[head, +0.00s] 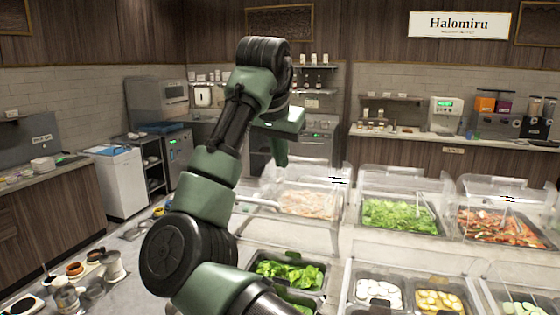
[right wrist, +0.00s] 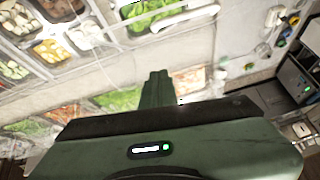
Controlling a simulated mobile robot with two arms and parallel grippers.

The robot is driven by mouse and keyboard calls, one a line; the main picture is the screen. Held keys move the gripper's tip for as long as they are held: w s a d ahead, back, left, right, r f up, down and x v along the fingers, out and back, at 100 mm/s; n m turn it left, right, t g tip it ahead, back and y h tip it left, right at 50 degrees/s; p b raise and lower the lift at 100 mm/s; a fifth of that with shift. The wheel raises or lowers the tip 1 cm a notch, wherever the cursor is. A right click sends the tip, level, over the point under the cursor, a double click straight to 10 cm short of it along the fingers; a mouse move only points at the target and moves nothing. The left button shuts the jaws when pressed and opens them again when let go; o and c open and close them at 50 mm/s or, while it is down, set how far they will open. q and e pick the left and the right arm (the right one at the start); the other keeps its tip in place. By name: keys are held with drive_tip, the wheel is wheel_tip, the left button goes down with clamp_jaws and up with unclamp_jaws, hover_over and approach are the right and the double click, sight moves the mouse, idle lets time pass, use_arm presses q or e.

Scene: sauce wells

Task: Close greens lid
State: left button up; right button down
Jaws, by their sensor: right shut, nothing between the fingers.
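Leafy greens (head: 290,272) fill a dark well at the lower middle of the head view, partly behind my right arm. Greens also show at the top of the right wrist view (right wrist: 140,10). A clear lid with a pale bar handle (head: 258,201) appears raised behind that well; its outline is faint. The handle also shows in the right wrist view (right wrist: 185,19). My right gripper (head: 280,154) is shut and empty, above and beyond the handle, apart from it. Its fingers also show in the right wrist view (right wrist: 156,88). My left gripper is not in view.
Lidded wells of shredded lettuce (head: 400,214) and reddish food (head: 497,226) stand to the right. Wells of white slices (head: 378,291) and yellow slices (head: 438,300) are in front. A white bin (head: 121,182) stands at left. Open air surrounds the gripper.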

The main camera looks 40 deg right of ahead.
drive_tip(key=p, duration=0.3)
hover_over(282, 205)
drive_tip(key=f, duration=0.6)
drive_tip(key=shift+s+d+f, duration=0.15)
drive_tip(key=shift+d+f, duration=0.1)
drive_tip(key=shift+d, duration=0.05)
drive_tip(key=a+f+p, duration=0.1)
drive_tip(key=a+f, duration=0.1)
drive_tip(key=f, duration=0.1)
drive_tip(key=shift+s+a+p, duration=0.3)
drive_tip(key=shift+s+p, duration=0.05)
drive_tip(key=shift+s+a+f, duration=0.1)
drive_tip(key=shift+a, duration=0.05)
drive_tip(key=shift+d+f, duration=0.2)
drive_tip(key=shift+d, duration=0.05)
